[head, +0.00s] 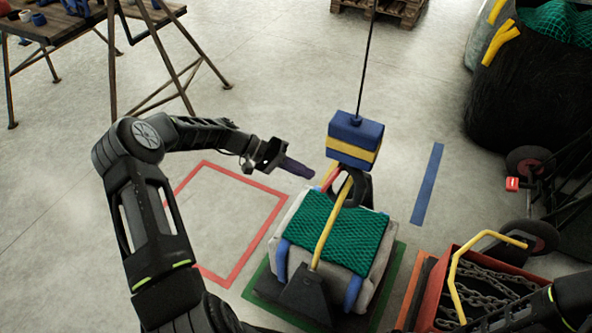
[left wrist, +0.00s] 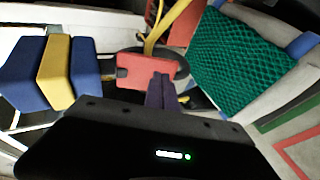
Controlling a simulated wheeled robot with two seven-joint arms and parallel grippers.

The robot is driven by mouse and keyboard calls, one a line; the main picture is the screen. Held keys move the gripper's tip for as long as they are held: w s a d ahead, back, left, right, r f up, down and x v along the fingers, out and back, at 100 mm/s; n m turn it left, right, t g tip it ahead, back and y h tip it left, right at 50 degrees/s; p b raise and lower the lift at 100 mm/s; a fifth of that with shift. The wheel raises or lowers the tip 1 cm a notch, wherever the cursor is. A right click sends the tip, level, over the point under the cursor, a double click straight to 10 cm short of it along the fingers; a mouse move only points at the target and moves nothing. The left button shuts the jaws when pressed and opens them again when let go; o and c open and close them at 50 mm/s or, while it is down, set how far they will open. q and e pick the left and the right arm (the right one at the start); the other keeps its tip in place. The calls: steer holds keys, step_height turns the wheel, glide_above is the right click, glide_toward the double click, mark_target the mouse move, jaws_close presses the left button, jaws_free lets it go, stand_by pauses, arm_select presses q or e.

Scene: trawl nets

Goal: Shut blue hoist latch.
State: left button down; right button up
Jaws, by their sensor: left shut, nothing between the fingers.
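The blue hoist block (head: 355,140) with a yellow band hangs on a cable above a net-topped bale. A dark hook (head: 359,188) is below it, around the yellow bar (head: 329,225). A red latch piece (head: 331,172) sticks out on the hook's left side. In the left wrist view the red latch plate (left wrist: 138,70) lies in front of the dark hook ring, with the blue block (left wrist: 72,72) at left. My left gripper (head: 302,169) is shut and empty, its purple fingertips pointing at the latch. In the left wrist view the fingertips (left wrist: 162,84) overlap the plate's edge; contact cannot be told.
The bale with green net (head: 330,229) stands on a green-outlined floor square. A red crate of chains (head: 492,291) with a yellow handle is at lower right. A red floor outline (head: 224,275) is empty. A wooden trestle table (head: 62,28) stands at upper left.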

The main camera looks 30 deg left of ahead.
arm_select(q)
steer(key=shift+h, duration=0.3)
steer(key=shift+d+f+b, duration=0.6)
steer(key=shift+f+b, duration=0.25)
steer(key=shift+f, duration=0.1)
steer(key=shift+d+f+b, duration=0.55)
steer(key=shift+f+b, duration=0.3)
steer(key=shift+f, duration=0.1)
arm_select(e)
steer(key=shift+d+f, duration=0.1)
steer(key=shift+f, duration=2)
